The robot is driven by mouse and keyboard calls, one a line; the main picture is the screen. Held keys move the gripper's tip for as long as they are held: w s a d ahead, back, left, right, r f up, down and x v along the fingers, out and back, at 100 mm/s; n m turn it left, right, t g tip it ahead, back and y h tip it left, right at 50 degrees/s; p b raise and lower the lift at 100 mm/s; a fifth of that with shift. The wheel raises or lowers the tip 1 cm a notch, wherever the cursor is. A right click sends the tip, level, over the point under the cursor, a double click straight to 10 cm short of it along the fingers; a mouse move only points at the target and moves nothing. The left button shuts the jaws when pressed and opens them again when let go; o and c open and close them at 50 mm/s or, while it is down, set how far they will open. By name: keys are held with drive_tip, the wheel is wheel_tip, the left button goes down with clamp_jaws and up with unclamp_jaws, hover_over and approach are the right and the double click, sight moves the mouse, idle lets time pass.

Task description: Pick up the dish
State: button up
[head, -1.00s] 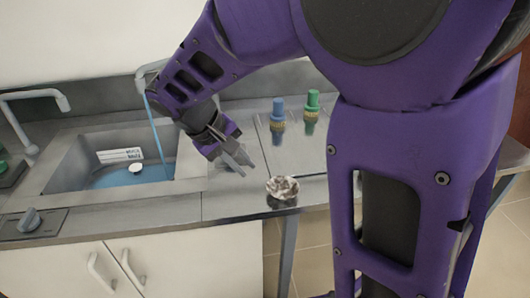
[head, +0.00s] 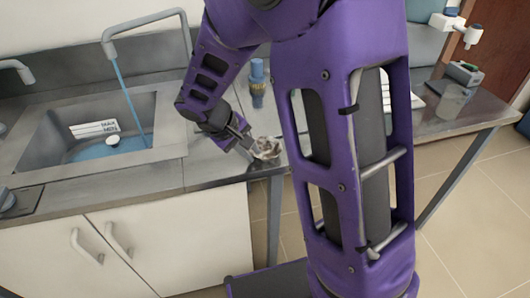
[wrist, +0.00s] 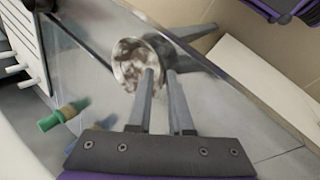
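The dish (head: 265,148) is small, round and mottled white and brown. It stands at the front right corner of the metal counter (head: 205,172). My gripper (head: 247,143) is low over the counter, at the left side of the dish. In the wrist view the dish (wrist: 135,62) is just ahead of the fingertips. The left finger of my gripper (wrist: 161,72) overlaps the dish's near right part, and the right finger lies just outside its rim. A narrow gap shows between the fingers. I cannot tell whether they touch the rim.
A sink (head: 88,135) with a faucet (head: 150,22) and blue water is to the left. A blue-topped fitting (head: 257,75) stands behind the dish. In the wrist view a green fitting (wrist: 62,115) lies to the left. The counter's edge is close to the dish.

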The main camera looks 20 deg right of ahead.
drive_tip(key=shift+d+f, duration=0.15)
drive_tip(key=shift+f, duration=0.2)
drive_tip(key=shift+w, duration=0.1)
clamp_jaws()
idle(1.1)
